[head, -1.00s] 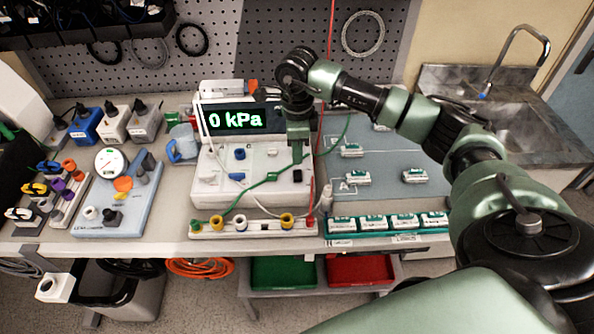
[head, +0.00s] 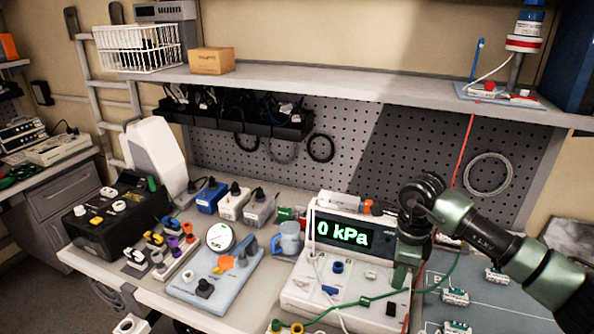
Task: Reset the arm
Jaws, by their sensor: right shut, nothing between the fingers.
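My right arm comes in from the right edge. My right gripper (head: 401,278) points down, shut and empty, at the right side of the white pressure unit (head: 325,296), whose display (head: 341,233) reads "0 kPa". The fingertips appear over the unit's top right part; I cannot tell if they touch it. A green lead (head: 364,301) runs across the unit and past the gripper. My left gripper is not in view.
A blue board with a gauge (head: 220,238), a blue jug (head: 289,239) and several coloured blocks stand left on the bench. A shelf (head: 330,86) with a wire basket (head: 138,47) and a cardboard box (head: 212,61) runs above the pegboard. A red line (head: 467,150) hangs behind my arm.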

